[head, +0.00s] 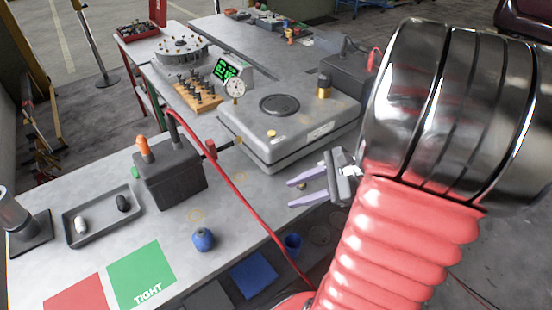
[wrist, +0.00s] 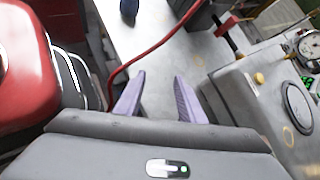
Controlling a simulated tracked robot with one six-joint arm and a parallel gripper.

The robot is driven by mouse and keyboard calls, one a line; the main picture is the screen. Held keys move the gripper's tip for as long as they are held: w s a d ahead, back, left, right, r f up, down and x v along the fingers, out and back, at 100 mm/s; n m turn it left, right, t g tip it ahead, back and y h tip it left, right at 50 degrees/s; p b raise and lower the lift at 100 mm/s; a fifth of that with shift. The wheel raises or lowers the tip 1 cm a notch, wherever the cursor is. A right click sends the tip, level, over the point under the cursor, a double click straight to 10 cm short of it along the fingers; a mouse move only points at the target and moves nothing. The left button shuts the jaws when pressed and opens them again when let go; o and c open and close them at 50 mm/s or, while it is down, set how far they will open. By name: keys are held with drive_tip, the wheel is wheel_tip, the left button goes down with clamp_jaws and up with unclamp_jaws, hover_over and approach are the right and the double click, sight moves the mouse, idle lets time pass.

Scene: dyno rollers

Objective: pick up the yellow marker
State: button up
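I cannot pick out a clear yellow marker in either view. A small yellow round piece (head: 271,133) sits on top of the grey machine; it also shows in the wrist view (wrist: 259,78). Whether it is the marker I cannot tell. My gripper (head: 291,192) has two lavender fingers held apart with nothing between them. It is over the front edge of the bench, in front of and below the grey machine. In the wrist view the open fingers (wrist: 160,76) point over the bare bench top.
The grey machine (head: 300,140) carries a dark disc. A red cable (head: 235,185) runs across the bench from a dark box (head: 170,178) with an orange-topped piece. A blue round object (head: 203,239), a tray (head: 102,233) and red and green pads (head: 142,275) lie left.

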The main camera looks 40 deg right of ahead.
drive_tip(key=s+d+f+m+t+h, duration=0.1)
drive_tip(key=s+d+m+t, duration=0.1)
drive_tip(key=d+m, duration=0.2)
drive_tip(key=s+d+f+m+t+h, duration=0.1)
drive_tip(key=s+d+m+t, duration=0.1)
drive_tip(key=d+m, duration=0.3)
drive_tip(key=d+t, duration=0.1)
drive_tip(key=d, duration=0.2)
drive_tip(key=shift+d+f+t+h, duration=0.3)
drive_tip(key=shift+s, duration=0.1)
drive_tip(key=shift+x, duration=4.35)
drive_tip(key=shift+a, duration=0.1)
drive_tip(key=shift+x, duration=2.55)
drive_tip(key=shift+s+a+f, duration=0.1)
drive_tip(key=shift+c, duration=0.6)
clamp_jaws()
